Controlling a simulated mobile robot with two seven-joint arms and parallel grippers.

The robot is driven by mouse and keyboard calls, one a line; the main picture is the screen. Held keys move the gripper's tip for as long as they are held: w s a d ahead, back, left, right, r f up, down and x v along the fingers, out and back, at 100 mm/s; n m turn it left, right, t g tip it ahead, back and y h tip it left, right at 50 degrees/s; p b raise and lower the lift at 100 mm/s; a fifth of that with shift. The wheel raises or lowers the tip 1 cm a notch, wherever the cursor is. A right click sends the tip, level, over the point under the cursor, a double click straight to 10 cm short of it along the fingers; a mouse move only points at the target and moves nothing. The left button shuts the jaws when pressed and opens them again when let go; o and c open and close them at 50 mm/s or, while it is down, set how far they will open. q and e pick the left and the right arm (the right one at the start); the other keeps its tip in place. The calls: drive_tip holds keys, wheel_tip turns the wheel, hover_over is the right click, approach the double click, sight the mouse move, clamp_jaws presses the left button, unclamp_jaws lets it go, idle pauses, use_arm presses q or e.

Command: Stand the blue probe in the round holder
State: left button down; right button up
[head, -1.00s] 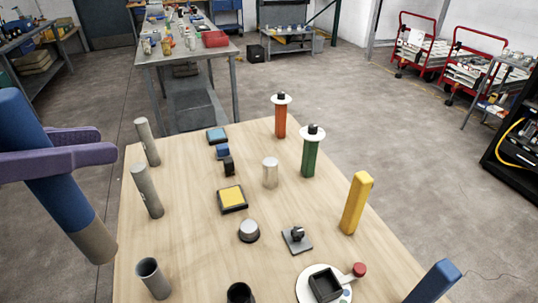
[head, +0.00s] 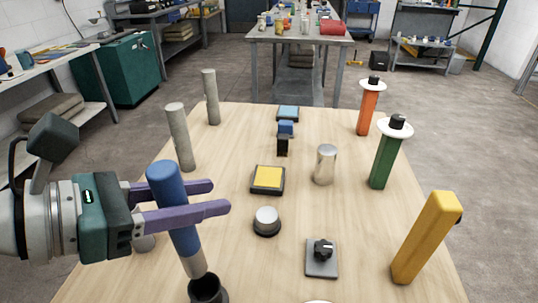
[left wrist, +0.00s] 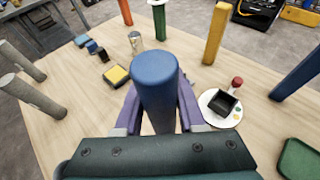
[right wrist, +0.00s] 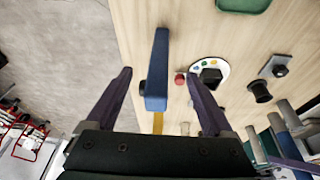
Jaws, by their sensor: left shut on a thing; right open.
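The blue probe (head: 174,200) has a blue upper part and a grey lower end. My left gripper (head: 222,197) is shut on its blue part and holds it slightly tilted. The black round holder (head: 208,291) stands on the table just below the probe's grey end, partly cut off by the frame. In the right wrist view the holder (right wrist: 259,91) and the probe (right wrist: 283,140) seem a little apart. In the left wrist view the probe (left wrist: 155,80) hides the holder. My right gripper (right wrist: 161,76) is open, with a blue post (right wrist: 156,65) showing between its fingers; contact is unclear.
Two grey cylinders (head: 181,138) (head: 211,98) stand at the left. A yellow post (head: 425,240), green post (head: 384,160) and orange post (head: 367,110) stand along the right. A knob plate (head: 322,258), round button (head: 266,220) and yellow pad (head: 268,179) lie mid-table.

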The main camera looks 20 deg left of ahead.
use_arm(q)
wheel_tip(320, 180, down, 11)
drive_tip(key=b, duration=0.7)
drive_tip(key=shift+b, duration=0.4)
drive_tip(key=c, duration=0.5)
unclamp_jaws()
use_arm(e)
wheel_tip(320, 180, down, 9)
drive_tip(key=shift+d+f, duration=0.15)
